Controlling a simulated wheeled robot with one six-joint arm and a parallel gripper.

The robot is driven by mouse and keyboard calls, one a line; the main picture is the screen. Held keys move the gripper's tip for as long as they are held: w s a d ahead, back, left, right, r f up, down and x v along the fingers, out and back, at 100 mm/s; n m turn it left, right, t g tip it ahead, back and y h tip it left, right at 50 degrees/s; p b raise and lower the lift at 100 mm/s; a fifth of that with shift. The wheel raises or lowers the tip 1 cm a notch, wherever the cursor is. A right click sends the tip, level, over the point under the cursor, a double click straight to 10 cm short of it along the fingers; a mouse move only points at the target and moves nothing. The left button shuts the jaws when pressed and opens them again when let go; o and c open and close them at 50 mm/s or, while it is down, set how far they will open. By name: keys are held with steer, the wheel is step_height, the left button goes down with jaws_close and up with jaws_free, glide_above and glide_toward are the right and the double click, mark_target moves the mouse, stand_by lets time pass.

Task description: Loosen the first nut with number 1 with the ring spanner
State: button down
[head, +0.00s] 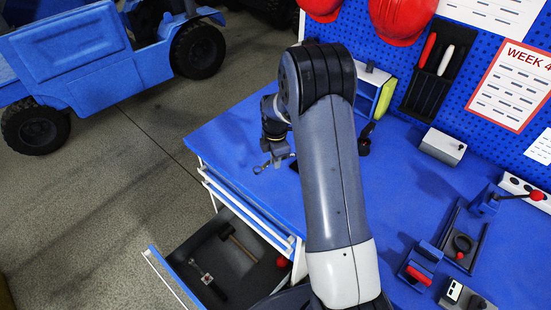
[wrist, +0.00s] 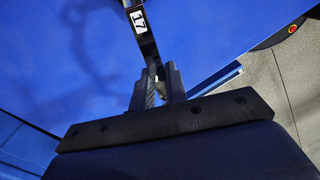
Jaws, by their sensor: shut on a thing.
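My gripper (head: 277,157) hangs over the left part of the blue workbench, partly hidden by my arm. In the wrist view its fingers (wrist: 158,82) are shut on a dark spanner (wrist: 149,46) with a white label that seems to read 17. The spanner runs from the fingers out of the top of the picture. In the head view a small metallic end of the spanner (head: 261,167) shows at the gripper, above the bench's left edge. I cannot make out a nut with number 1 in either view.
The blue bench top (head: 400,180) is clear in the middle. Fixtures with red handles (head: 418,274) stand at the right. An open drawer (head: 215,265) with a hammer juts out below the left edge. A blue vehicle (head: 95,55) stands behind left. A tool pegboard rises at the back.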

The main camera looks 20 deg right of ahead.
steer(key=shift+f+b, duration=0.85)
steer(key=shift+f, duration=0.2)
stand_by(0.4)
stand_by(0.5)
steer(key=shift+s+d+n+b, duration=0.2)
steer(key=shift+s+n+b, duration=0.05)
steer(key=shift+s+n, duration=0.45)
steer(key=shift+s+d+n+b, duration=0.2)
steer(key=shift+s+n+b, duration=0.05)
steer(key=shift+s+n, duration=0.4)
steer(key=s+n, duration=0.1)
steer(key=s+d+n, duration=0.1)
steer(key=n, duration=0.1)
steer(key=shift+s+d+b, duration=0.15)
steer(key=shift+b, duration=0.2)
steer(key=shift+s+d+n, duration=0.3)
steer(key=shift+s+n, duration=0.05)
steer(key=shift+n, duration=0.2)
steer(key=shift+s+d, duration=0.1)
steer(key=shift+s+d+n+b, duration=0.4)
steer(key=shift+s+d+n, duration=0.25)
steer(key=shift+n, duration=0.35)
steer(key=shift+s+d+n, duration=0.25)
steer(key=shift+d+n, duration=0.2)
steer(key=shift+n, duration=0.1)
steer(key=shift+s+d+n, duration=0.2)
steer(key=shift+d+n, duration=0.2)
steer(key=shift+n, duration=0.15)
